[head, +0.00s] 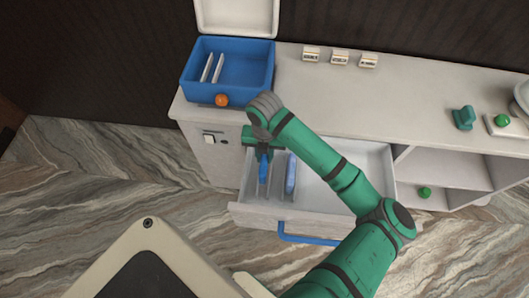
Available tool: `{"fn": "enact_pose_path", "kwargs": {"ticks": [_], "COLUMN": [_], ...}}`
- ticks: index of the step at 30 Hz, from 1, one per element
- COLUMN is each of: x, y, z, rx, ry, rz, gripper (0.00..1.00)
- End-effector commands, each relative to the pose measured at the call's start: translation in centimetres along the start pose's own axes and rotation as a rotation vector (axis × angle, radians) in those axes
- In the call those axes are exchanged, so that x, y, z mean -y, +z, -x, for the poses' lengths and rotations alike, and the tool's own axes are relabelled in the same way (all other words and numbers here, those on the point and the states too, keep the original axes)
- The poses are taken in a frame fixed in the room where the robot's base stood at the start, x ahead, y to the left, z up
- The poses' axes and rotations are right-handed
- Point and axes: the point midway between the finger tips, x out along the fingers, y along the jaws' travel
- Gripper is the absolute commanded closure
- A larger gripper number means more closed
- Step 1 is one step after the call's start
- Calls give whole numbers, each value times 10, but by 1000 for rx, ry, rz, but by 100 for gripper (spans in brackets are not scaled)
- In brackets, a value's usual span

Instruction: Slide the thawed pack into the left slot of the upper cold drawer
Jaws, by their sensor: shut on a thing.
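My gripper (262,151) points down over the left part of the open drawer (345,180). It is shut on a blue pack (263,168), which stands upright on edge at the left slots. The pack's lower end is low among the dividers, but I cannot tell whether it touches the drawer floor. A second, paler blue pack (291,174) stands upright in a slot just to the right, apart from the held one. My wrist and arm hide part of the drawer's back edge and right side.
A blue open box (228,89) with a raised white lid (238,15) and upright white plates stands on the counter (420,98). An orange ball (221,100) is at its front. Small labelled blocks (339,58) line the back. A blue handle (310,240) fronts the drawer. Open shelves (450,172) lie right.

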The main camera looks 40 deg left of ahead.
Motion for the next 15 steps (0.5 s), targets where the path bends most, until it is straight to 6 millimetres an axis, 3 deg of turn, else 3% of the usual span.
{"fn": "enact_pose_path", "kwargs": {"ticks": [15], "x": [0], "y": [0], "z": [-35], "rx": [0], "ry": [1], "rz": [-2], "gripper": [100]}}
